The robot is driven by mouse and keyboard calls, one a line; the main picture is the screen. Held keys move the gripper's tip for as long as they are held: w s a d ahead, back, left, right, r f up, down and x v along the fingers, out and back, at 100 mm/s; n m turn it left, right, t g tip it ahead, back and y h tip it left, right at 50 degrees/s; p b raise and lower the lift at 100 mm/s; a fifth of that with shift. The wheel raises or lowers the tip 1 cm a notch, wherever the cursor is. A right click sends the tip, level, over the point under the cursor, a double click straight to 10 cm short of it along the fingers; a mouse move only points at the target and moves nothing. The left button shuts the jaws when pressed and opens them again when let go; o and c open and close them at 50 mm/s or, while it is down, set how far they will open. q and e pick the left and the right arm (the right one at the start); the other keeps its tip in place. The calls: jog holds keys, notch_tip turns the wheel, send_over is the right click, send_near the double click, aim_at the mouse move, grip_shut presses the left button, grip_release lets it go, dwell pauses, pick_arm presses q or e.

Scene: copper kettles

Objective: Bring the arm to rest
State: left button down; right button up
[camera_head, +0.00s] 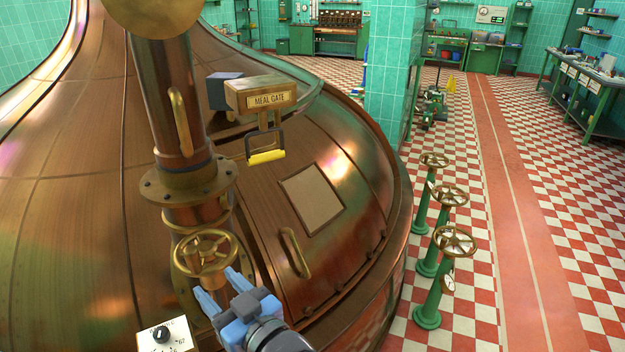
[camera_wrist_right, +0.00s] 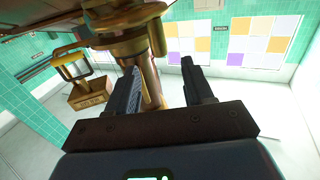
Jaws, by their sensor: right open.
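My right gripper (camera_head: 213,281) comes in from the bottom of the head view, its two blue fingers apart and nothing seen between them. Its fingertips are just below the brass handwheel (camera_head: 205,240) on the copper kettle's (camera_head: 70,230) pipe; whether they touch it I cannot tell. In the right wrist view the open jaws (camera_wrist_right: 160,64) point toward a brass pipe (camera_wrist_right: 150,88), which shows behind the gap between the fingers. My left gripper is in neither view.
A box marked MEAL GATE (camera_head: 262,93) with a yellow-gripped handle (camera_head: 267,157) stands on the kettle. A dial plate (camera_head: 165,337) is left of my gripper. Several green valve stands (camera_head: 430,280) line the right side. The checkered floor beyond is largely clear.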

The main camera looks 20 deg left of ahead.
notch_tip(320, 180, up, 4)
jog(key=d+t+y, duration=0.2)
jog(key=w+d+f+m+t+h, duration=0.1)
jog(key=d+f+m+t+h, duration=0.25)
jog(key=d+f, duration=0.65)
jog(key=w+d+f+m+t+h, duration=0.1)
jog(key=d+f+m+t+h, duration=0.3)
jog(key=d, duration=1.2)
jog(key=s+d+f+m+h, duration=0.1)
jog(key=s+d+f+h, duration=0.2)
jog(key=d, duration=0.3)
jog(key=s+d+f+m+h, duration=0.2)
jog(key=s+d+f+h, duration=0.1)
jog(key=s+d+f, duration=0.1)
jog(key=s+d+f+m+h+b, duration=0.1)
jog(key=s+d+f+h, duration=0.3)
jog(key=d, duration=0.4)
jog(key=shift+s+d+f, duration=0.25)
jog(key=shift+s+d, duration=0.1)
jog(key=shift+s, duration=0.4)
jog(key=shift+m+g, duration=0.25)
